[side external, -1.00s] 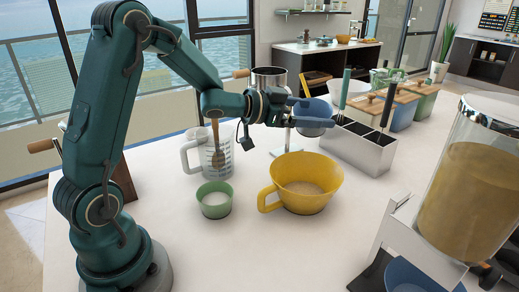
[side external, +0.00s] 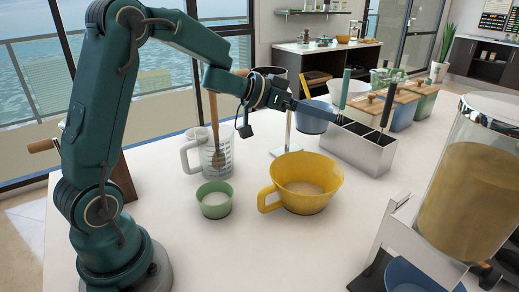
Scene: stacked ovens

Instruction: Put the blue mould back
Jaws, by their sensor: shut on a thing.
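The blue mould (side external: 313,124) is a rounded blue piece at the back middle, left of the metal caddy. My gripper (side external: 336,118) slants down to the right across it and is shut on it. The fingers hide part of the mould, and the exact grip is too small to see. I cannot tell whether the mould touches the table.
A thin stand (side external: 288,132), yellow mug (side external: 305,190), green cup (side external: 214,202) and clear jug (side external: 217,155) stand nearer.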

